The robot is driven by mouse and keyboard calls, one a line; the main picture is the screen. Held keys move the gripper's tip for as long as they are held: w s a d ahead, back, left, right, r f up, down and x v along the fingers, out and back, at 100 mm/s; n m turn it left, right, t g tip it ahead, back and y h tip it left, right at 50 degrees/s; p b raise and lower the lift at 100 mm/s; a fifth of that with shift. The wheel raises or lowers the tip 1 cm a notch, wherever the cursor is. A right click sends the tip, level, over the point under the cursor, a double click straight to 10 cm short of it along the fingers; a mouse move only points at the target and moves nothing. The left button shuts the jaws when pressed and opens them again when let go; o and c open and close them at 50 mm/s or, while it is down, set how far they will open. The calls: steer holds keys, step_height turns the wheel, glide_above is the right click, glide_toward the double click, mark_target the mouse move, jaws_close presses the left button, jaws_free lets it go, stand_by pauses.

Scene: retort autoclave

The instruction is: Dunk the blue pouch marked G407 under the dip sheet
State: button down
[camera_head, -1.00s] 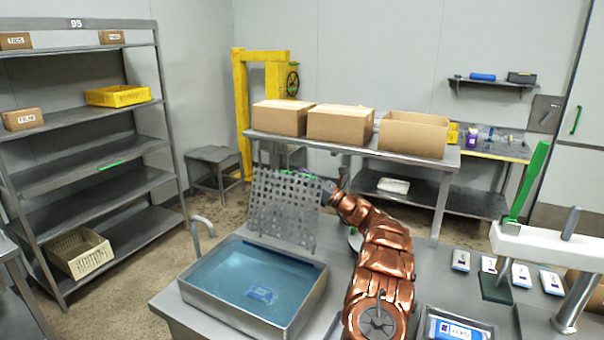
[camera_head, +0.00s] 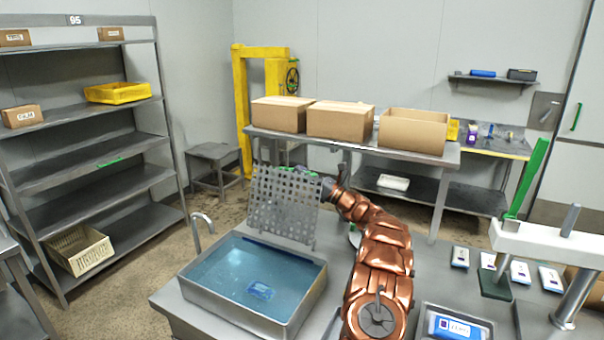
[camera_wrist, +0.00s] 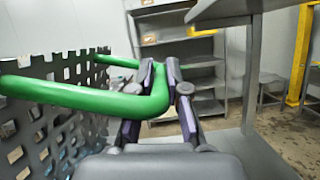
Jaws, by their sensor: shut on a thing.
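The perforated grey dip sheet (camera_head: 283,205) stands steeply at the far edge of the water-filled metal basin (camera_head: 206,289). Its green handle (camera_wrist: 75,96) runs between the fingers of my gripper (camera_wrist: 160,74), which is shut on it. In the head view my gripper is mostly hidden behind my wrist and the sheet's top right corner. A blue pouch (camera_head: 261,290) lies in the water near the basin's front, clear of the sheet. Another blue pouch (camera_head: 457,328) lies in a metal tray at the bottom right. I cannot read G407 on either pouch.
A curved tap (camera_head: 202,222) stands left of the basin. Several small pouches lie on the right, by a white-armed device with a green lever (camera_head: 527,180). A table with cardboard boxes (camera_head: 340,121) stands behind, and a grey shelf rack (camera_head: 85,142) stands at left.

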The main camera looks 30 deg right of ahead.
stand_by(0.3)
steer(key=s+a+n+g+y+b, duration=0.1)
steer(key=s+a+n+b, duration=0.1)
steer(key=a+n+b, duration=0.1)
steer(key=s+a+r+n+g+y+b, duration=0.1)
steer(key=s+a+n+b, duration=0.1)
steer(key=a+n+b, duration=0.1)
steer(key=s+a+r+n+y+b, duration=0.1)
steer(key=s+a+n+b, duration=0.1)
steer(key=a+n+b, duration=0.1)
steer(key=shift+s+a+g+y+b, duration=0.2)
steer(key=shift+a+g+y+b, duration=0.2)
steer(key=shift+a+b, duration=0.6)
steer(key=s+a+f+n+g+b, duration=0.35)
steer(key=a+n+b, duration=0.3)
steer(key=b, duration=0.25)
steer(key=s+a+f+n+g+b, duration=0.2)
steer(key=s+a+f+n+b, duration=0.3)
steer(key=a+b, duration=0.25)
steer(key=s+a+f+n+b, duration=0.1)
steer(key=a+f+n+b, duration=0.1)
steer(key=f+b, duration=0.3)
steer(key=s+a+f+n+g+h+b, duration=0.1)
steer(key=a+f+n+b, duration=0.1)
steer(key=f+n+b, duration=0.2)
steer(key=shift+s+f+b, duration=0.35)
steer(key=shift+f+b, duration=0.65)
steer(key=shift+f, duration=0.1)
steer(key=shift+a+f, duration=0.15)
